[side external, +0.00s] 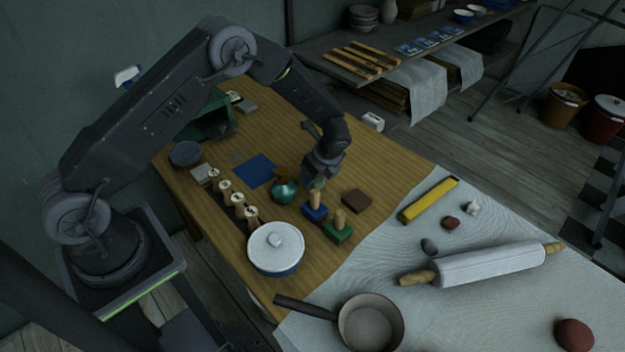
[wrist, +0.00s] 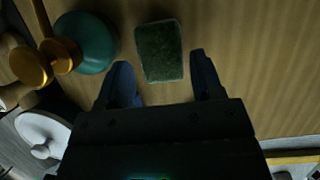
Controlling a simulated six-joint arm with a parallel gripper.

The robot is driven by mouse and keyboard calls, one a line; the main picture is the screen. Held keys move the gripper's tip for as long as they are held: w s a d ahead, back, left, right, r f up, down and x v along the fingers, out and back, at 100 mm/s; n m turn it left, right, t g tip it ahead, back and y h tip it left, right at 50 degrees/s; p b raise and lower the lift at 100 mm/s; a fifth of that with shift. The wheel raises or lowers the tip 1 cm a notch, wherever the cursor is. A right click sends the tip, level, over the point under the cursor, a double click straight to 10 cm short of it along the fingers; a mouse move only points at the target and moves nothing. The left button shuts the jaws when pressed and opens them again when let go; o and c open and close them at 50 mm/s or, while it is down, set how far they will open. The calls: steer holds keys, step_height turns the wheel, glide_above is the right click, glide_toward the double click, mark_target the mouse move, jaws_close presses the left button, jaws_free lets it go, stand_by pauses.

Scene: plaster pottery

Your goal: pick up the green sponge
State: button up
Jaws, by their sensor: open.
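The green sponge (wrist: 160,52) is a dark green, rough-topped block lying on the wooden table in the wrist view. My open gripper (wrist: 160,62) has one dark finger on each side of the sponge's near end, with a gap to it on both sides. The sponge looks free of the fingers. The height between fingers and sponge is hard to tell.
A teal round vessel (side external: 284,190) stands close left of the gripper, also in the wrist view (wrist: 90,42). A blue block (side external: 315,213) and a green block (side external: 338,233), both wooden-handled, and a brown block (side external: 356,200) are near. A white-lidded pot (side external: 275,248) stands in front.

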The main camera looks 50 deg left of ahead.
steer(key=x, duration=0.3)
steer(key=shift+a+f, duration=0.2)
steer(key=shift+f, duration=0.05)
steer(key=c, duration=0.7)
steer(key=shift+o, duration=0.2)
steer(key=shift+r, duration=0.1)
steer(key=shift+w+r, duration=0.1)
steer(key=shift+r, duration=0.5)
step_height(320, 180, up, 3)
steer(key=shift+r, duration=0.15)
steer(key=s+a+r, duration=0.6)
steer(key=a, duration=0.3)
steer(key=shift+s+a+r, duration=0.2)
steer(key=shift+s+a, duration=0.05)
steer(key=shift+a, duration=0.1)
